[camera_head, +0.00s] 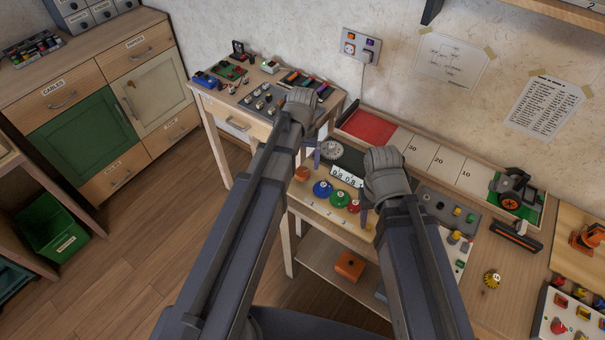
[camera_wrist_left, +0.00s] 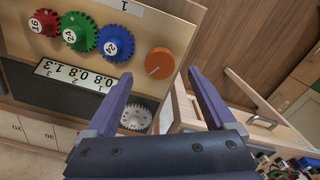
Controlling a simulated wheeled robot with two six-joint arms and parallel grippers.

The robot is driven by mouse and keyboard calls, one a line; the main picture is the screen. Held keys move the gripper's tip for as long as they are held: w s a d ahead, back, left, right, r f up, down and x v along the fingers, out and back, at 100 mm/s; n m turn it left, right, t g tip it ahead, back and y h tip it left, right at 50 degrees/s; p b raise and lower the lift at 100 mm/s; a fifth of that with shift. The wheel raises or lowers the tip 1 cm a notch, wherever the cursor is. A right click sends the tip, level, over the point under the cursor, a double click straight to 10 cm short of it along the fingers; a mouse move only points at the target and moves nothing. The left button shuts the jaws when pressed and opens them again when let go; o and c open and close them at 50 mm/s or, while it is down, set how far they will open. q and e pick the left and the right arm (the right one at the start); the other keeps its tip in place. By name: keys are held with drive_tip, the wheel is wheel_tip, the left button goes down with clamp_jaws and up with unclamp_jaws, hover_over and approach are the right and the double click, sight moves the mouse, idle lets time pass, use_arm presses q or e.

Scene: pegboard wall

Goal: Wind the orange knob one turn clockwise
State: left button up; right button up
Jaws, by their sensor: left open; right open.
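The orange knob (camera_head: 302,173) sits at the left end of the board with the coloured gears, partly behind my left arm in the head view. In the left wrist view the round knob (camera_wrist_left: 160,63) shows a pale pointer line. My left gripper (camera_head: 313,154) is open and empty; its purple fingers (camera_wrist_left: 160,74) lie to either side of the knob's line, with the knob beyond the tips. Contact is not visible. My right gripper (camera_head: 364,215) hangs over the right end of the gear board; one finger shows, the other is hidden.
Blue (camera_head: 322,188), green (camera_head: 340,199) and red (camera_head: 354,206) gears stand right of the knob, beside a number counter (camera_head: 347,177). A grey toothed wheel (camera_head: 331,151) is behind. A drawer table (camera_head: 236,127) stands to the left, and a switch panel (camera_head: 447,205) to the right.

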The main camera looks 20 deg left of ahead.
sight(302, 172)
use_arm(q)
wheel_tip(302, 172, down, 5)
drive_tip(key=b, duration=0.3)
drive_tip(key=shift+r+b, duration=0.2)
drive_tip(key=shift+b, duration=0.1)
use_arm(e)
wheel_tip(302, 172, down, 5)
drive_tip(key=shift+r, duration=0.15)
drive_tip(key=shift+r, duration=0.1)
use_arm(q)
drive_tip(key=c, duration=1.4)
drive_tip(key=shift+m, duration=0.3)
drive_tip(key=m, duration=0.5)
drive_tip(key=shift+m, duration=0.3)
drive_tip(key=m, duration=0.5)
drive_tip(key=shift+m, duration=0.4)
